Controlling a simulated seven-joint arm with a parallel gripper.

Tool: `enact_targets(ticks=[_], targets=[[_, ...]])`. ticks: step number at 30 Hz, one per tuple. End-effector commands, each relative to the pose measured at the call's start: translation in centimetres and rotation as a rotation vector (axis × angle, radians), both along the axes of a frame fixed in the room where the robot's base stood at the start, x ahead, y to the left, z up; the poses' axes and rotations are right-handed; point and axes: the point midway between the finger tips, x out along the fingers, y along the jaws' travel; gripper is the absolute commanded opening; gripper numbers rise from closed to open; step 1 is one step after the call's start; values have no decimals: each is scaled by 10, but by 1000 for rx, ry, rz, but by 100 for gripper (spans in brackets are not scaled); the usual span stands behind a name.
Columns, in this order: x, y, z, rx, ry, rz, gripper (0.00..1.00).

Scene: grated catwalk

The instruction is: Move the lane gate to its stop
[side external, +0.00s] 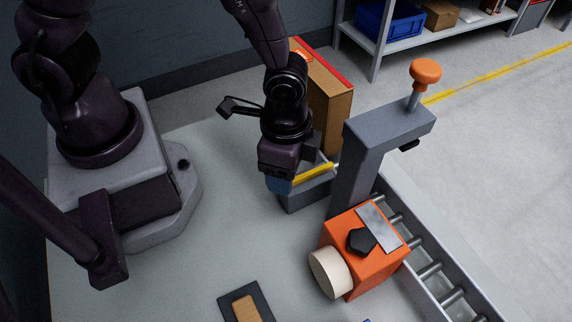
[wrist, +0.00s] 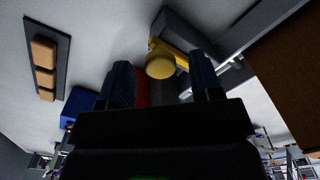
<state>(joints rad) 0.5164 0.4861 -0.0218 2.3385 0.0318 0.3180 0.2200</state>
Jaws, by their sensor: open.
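The lane gate appears to be the yellow bar (side external: 312,173) at a grey block (side external: 306,194) beside the grey post. In the wrist view, a round yellow knob (wrist: 160,65) shows with a yellow bar behind it. My gripper (side external: 278,184) points down at the left end of the bar and hides that end in the side view. In the wrist view my gripper (wrist: 163,82) is open, its two dark blue fingers apart with the knob between them in the picture. Whether the fingers touch the knob cannot be told. No stop can be clearly made out.
A grey post with an orange knob (side external: 425,72) stands right of my gripper, beside a roller conveyor (side external: 428,270). An orange box with a cream disc (side external: 331,272) stands in front. A tall brown box (side external: 328,100) is close behind. A dark tray (side external: 258,291) lies at the front.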

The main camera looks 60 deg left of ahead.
Motion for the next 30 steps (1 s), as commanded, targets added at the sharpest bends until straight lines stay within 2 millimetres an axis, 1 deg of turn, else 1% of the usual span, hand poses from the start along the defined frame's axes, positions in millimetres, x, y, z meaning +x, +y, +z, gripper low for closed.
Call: enact_targets(ticks=[3, 11, 14, 15, 18, 21, 23, 30], targets=[[0, 0, -5, 0, 0, 0, 59], [0, 0, -6, 0, -1, 0, 59], [0, 0, -6, 0, -1, 0, 38], [0, 0, -6, 0, -1, 0, 29], [0, 0, -5, 0, -1, 0, 10], [2, 0, -5, 0, -1, 1, 10], [7, 0, -5, -1, -3, 2, 10], [56, 0, -6, -3, -4, 5, 10]])
